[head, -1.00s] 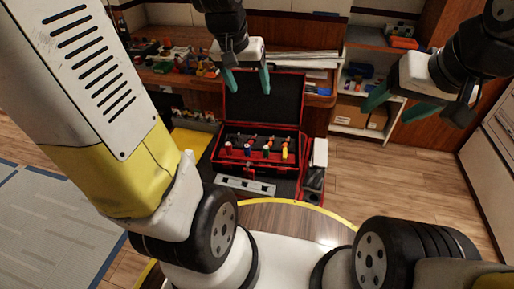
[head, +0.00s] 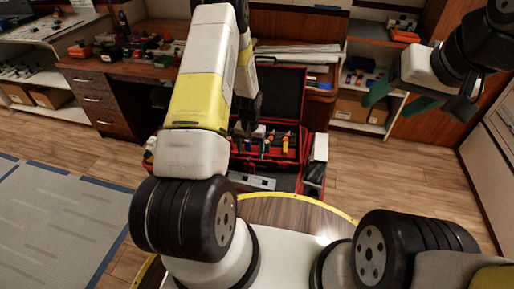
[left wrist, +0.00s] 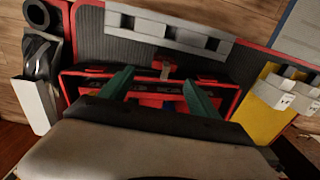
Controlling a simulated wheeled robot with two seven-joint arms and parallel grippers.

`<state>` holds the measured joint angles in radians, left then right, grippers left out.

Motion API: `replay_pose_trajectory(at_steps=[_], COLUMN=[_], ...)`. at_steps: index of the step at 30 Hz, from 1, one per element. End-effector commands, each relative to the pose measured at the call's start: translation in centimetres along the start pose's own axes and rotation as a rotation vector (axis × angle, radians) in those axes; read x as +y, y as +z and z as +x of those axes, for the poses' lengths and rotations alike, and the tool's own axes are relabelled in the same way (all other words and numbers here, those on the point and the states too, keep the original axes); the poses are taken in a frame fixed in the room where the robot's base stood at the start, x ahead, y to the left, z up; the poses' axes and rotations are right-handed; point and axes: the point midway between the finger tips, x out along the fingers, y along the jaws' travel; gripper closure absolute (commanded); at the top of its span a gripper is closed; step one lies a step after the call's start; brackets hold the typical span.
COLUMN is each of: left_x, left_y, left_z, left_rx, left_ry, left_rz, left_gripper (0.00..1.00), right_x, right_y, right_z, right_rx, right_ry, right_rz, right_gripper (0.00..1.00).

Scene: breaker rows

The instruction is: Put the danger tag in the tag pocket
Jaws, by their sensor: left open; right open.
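My left gripper (head: 242,140) is over the open red-and-black case (head: 291,172), partly hidden behind my own left arm in the head view. In the left wrist view its green fingers (left wrist: 158,80) are spread and empty, over the inner red tray (left wrist: 80,84). A small red piece (left wrist: 170,86) with a grey stem shows just beyond the fingertips; I cannot tell whether it is the danger tag. I cannot pick out the tag pocket for certain. My right gripper (head: 388,108) is open and empty, raised at the right, away from the case.
A grey bar with square holes (left wrist: 168,29) lies along the case's near edge. A white box (head: 320,147) stands at the case's right side. White pieces (left wrist: 273,92) lie on a yellow surface (left wrist: 258,118). A cluttered workbench (head: 120,62) is behind; floor at right is free.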

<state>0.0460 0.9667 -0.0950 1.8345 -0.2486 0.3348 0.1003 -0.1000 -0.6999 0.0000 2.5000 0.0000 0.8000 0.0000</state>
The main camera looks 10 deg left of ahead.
Motion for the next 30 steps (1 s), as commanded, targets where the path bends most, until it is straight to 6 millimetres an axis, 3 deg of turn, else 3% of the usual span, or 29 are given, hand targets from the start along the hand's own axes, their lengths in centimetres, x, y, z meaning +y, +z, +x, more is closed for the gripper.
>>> replay_pose_trajectory(at_steps=[16, 26, 30], left_x=[-0.8, -0.8, -0.8], left_y=[0.1, 0.0, 0.0], left_z=[6.9, 7.6, 7.6], left_rx=[-0.003, -0.001, -0.001], left_ry=[0.000, 0.000, 0.000], left_rz=[0.001, 0.000, 0.000], left_gripper=[0.29, 0.29, 0.57], right_x=[0.0, 0.0, 0.0], right_y=[0.0, 0.0, 0.0], right_z=[0.0, 0.0, 0.0], right_rx=[0.000, 0.000, 0.000], right_ry=[0.000, 0.000, 0.000], right_rz=[0.000, 0.000, 0.000], right_gripper=[0.33, 0.33, 0.33])
